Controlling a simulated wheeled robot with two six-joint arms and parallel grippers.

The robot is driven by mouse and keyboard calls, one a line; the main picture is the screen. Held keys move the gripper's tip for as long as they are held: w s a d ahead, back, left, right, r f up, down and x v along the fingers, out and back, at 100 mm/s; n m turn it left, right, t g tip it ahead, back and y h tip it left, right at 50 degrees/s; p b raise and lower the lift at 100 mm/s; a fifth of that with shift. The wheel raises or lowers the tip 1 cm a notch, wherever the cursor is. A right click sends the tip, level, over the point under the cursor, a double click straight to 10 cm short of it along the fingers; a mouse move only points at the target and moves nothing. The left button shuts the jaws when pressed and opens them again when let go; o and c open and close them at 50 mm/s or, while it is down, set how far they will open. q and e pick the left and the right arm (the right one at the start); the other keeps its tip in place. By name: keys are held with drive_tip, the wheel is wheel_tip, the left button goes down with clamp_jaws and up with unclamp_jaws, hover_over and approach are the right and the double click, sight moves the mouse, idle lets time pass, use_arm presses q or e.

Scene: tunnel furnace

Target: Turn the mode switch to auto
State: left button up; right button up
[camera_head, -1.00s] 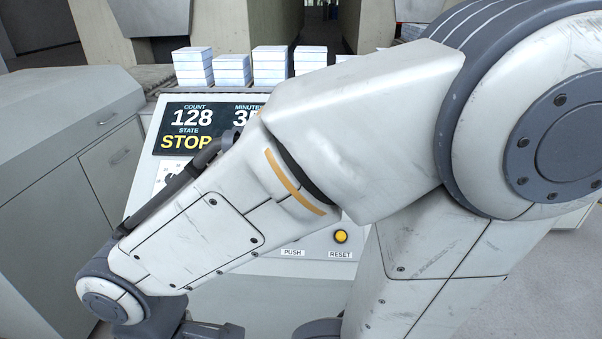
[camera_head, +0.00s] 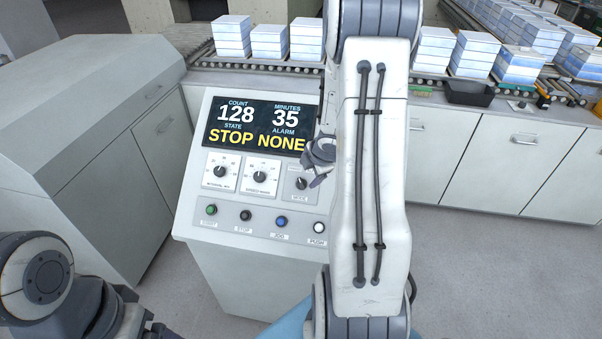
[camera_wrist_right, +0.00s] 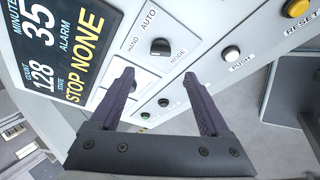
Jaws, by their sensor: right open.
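My right gripper (camera_head: 317,170) is just beside the switch in the head view, partly hidden by my arm. In the wrist view its purple fingers (camera_wrist_right: 159,75) are apart and empty, with the switch beyond the tips, not touched. My left arm is at the lower left; its gripper is mostly out of frame.
The control panel (camera_head: 190,212) has a display (camera_head: 262,125) reading STOP and NONE, two other dials, and a row of buttons below. A yellow button (camera_wrist_right: 297,8) marked RESET shows in the wrist view. A conveyor with stacked white-blue blocks (camera_head: 232,36) runs behind.

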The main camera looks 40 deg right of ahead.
sight(301, 184)
drive_tip(key=b+x, duration=0.3)
drive_tip(key=x, duration=0.6)
drive_tip(key=shift+f, duration=0.25)
drive_tip(key=shift+w+d+f, duration=0.1)
drive_tip(key=shift+w+f, duration=0.2)
drive_tip(key=shift+f, duration=0.05)
clamp_jaws()
drive_tip(key=shift+f+m+b, duration=0.15)
drive_tip(key=shift+m+b, duration=0.35)
drive_tip(key=shift+b, duration=0.65)
drive_tip(key=m+t+b, duration=0.1)
drive_tip(key=m+b, duration=0.2)
drive_tip(key=b, duration=0.1)
drive_tip(key=m+h+b, duration=0.1)
drive_tip(key=m+b, duration=0.2)
drive_tip(key=b, duration=0.1)
drive_tip(key=m+t+h+b, duration=0.1)
drive_tip(key=m+b, duration=0.2)
drive_tip(key=b, duration=0.2)
drive_tip(key=shift+s+f+m+t, duration=0.15)
drive_tip(key=shift+f+m+t, duration=0.05)
drive_tip(key=shift+m+t, duration=0.1)
drive_tip(key=shift+r+m+h+b, duration=0.2)
drive_tip(key=shift+m+h+b, duration=0.3)
drive_tip(key=shift+m+b, duration=0.45)
